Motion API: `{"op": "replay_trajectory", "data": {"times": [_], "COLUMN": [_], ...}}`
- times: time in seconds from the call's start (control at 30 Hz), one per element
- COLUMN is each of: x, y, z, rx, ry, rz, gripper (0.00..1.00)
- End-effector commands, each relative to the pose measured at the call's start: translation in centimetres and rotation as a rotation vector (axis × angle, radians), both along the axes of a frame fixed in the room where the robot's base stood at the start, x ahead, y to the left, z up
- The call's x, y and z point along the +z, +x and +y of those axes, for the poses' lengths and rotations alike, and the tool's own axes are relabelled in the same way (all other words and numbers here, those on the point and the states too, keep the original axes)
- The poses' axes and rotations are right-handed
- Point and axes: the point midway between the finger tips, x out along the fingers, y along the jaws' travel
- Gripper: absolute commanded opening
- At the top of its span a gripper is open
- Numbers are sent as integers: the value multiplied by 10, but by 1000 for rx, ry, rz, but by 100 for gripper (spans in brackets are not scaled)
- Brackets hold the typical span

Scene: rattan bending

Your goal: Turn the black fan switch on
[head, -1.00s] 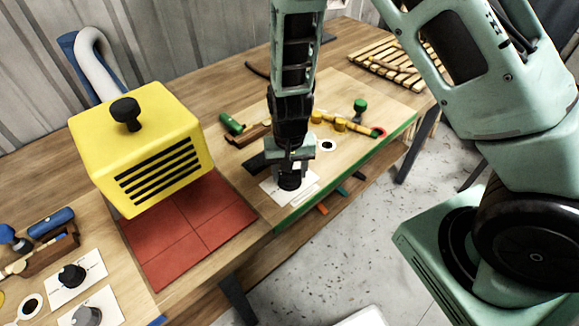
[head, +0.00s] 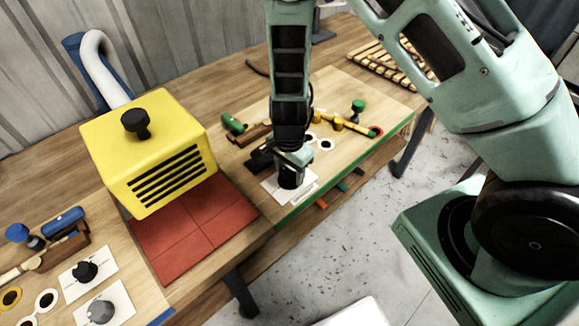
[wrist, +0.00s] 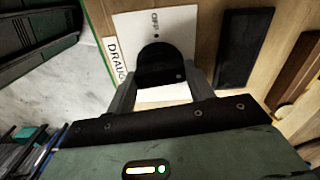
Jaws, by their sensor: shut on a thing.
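A black knob switch (wrist: 160,62) stands on a white card (wrist: 180,22) with small lettering near the knob and a partly hidden label starting "DRAUG". In the head view the knob (head: 291,180) sits near the green front edge of the right-hand board. My gripper (head: 293,158) is over it, pointing down. In the wrist view my gripper's fingers (wrist: 161,90) are on either side of the knob, shut on it. The gripper body hides the lower part of the card, and the knob's pointer direction is unclear.
A yellow vented box (head: 150,155) with a black top knob stands over red tiles (head: 205,228) to the left. Another black knob (head: 84,271) and a grey knob (head: 100,311) sit on cards at lower left. A yellow-and-green tool (head: 345,124) lies behind my gripper.

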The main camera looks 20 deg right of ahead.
Motion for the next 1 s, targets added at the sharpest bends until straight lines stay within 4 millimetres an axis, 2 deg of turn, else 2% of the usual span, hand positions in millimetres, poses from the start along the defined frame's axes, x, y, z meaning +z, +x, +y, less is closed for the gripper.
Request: {"op": "replay_trajectory", "data": {"times": [0.33,0.83,0.87,0.9,0.93,1.0], "x": [1,1,1,1,1,1], "y": [1,2,2,2,2,1], "z": [0,0,0,0,0,0], "rx": [-123,-141,-141,-141,-141,-140], "ry": [0,1,1,1,1,0], "rz": [-3,-4,-4,-4,-4,-3], "gripper": [30,30,55,67,75,75]}}
